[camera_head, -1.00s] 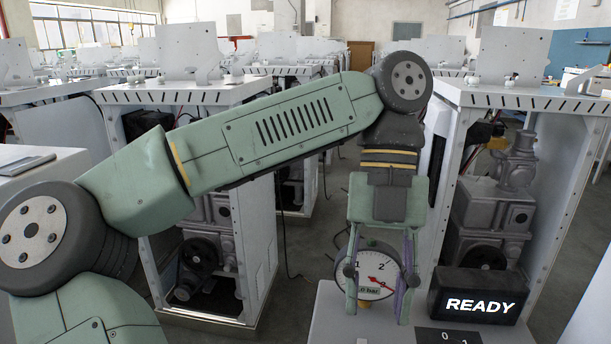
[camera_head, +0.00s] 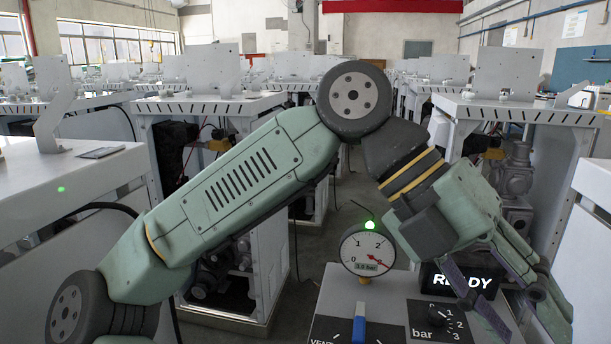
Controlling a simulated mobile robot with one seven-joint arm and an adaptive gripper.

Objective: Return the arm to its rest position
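My green arm reaches in from the lower left and bends at a dark round joint. My gripper (camera_head: 530,318) is at the lower right, tilted down and right, with its two fingers spread apart and nothing seen between them. It hangs in front of the right part of the control panel (camera_head: 395,295) and partly covers the black READY display (camera_head: 445,282). A round pressure gauge (camera_head: 367,250) stands on the panel left of the gripper, with a green lamp (camera_head: 370,224) lit above it. The gripper appears apart from the gauge.
A blue lever (camera_head: 359,322) by the VENT label and a bar dial (camera_head: 437,318) are on the panel. White cabinets (camera_head: 240,105) with machinery inside stand left and behind. A white worktop (camera_head: 60,180) is at the left. Open floor shows between the cabinets.

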